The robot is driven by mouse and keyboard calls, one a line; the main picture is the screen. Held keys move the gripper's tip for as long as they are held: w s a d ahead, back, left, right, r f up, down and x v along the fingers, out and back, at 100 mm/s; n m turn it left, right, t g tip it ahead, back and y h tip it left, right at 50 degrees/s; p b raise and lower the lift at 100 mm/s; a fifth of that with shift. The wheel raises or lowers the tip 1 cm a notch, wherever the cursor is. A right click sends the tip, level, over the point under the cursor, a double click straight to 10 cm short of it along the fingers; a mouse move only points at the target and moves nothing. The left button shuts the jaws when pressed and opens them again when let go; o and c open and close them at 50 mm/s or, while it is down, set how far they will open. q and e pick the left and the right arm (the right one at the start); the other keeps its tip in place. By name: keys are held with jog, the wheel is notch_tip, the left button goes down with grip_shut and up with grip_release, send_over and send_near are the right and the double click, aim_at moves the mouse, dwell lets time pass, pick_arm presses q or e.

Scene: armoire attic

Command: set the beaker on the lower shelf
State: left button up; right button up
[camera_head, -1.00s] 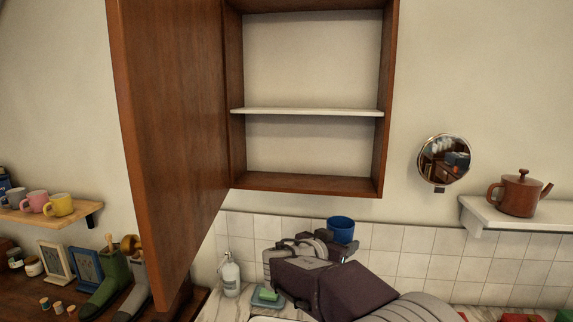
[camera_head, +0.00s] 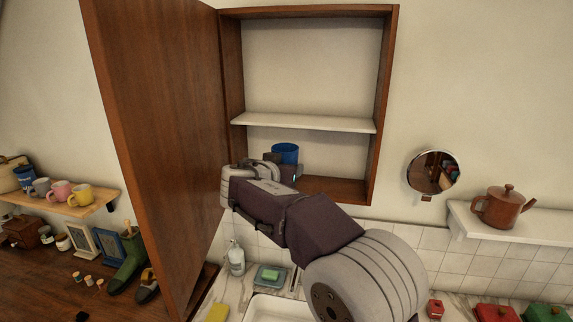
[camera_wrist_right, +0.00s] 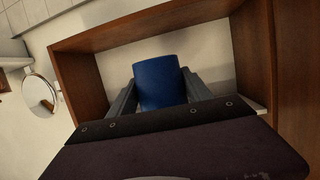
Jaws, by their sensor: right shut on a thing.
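The blue beaker (camera_head: 285,153) shows in the head view in front of the cabinet's lower compartment, below the middle shelf. In the right wrist view the beaker (camera_wrist_right: 160,83) stands between the two fingers of my right gripper (camera_wrist_right: 160,92), which is shut on it. My right arm covers part of the beaker and of the cabinet floor in the head view. The open wall cabinet has a white middle shelf (camera_head: 303,123) and a wooden bottom board (camera_head: 340,188), both bare where I see them. I cannot tell whether the beaker touches the bottom board. My left gripper is not in view.
The cabinet door (camera_head: 150,130) hangs open on the left, close to my right arm. A round mirror (camera_head: 432,172) and a shelf with a brown teapot (camera_head: 502,207) are to the right.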

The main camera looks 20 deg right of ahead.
jog(key=w+d+p, duration=0.1)
jog(key=w+p, duration=0.1)
jog(key=w, duration=0.1)
jog(key=w+d+f+p, duration=0.1)
jog(key=w+p, duration=0.1)
jog(key=w, duration=0.2)
jog(key=w+d+f+p, duration=0.1)
jog(key=w+d+p, duration=0.1)
jog(key=w+p, duration=0.1)
jog(key=shift+w+f, duration=0.15)
jog(key=shift+w, duration=0.15)
jog(key=shift+a+f, duration=0.1)
jog(key=shift+f, duration=0.6)
notch_tip(320, 180, down, 2)
jog(key=shift+f+p, duration=0.15)
jog(key=shift+p, duration=1.05)
jog(key=shift+w+f, duration=0.15)
jog(key=shift+f, duration=0.4)
jog(key=shift+f+b, duration=0.2)
jog(key=shift+b, duration=0.2)
jog(key=o, duration=1.4)
jog(key=shift+c, duration=0.2)
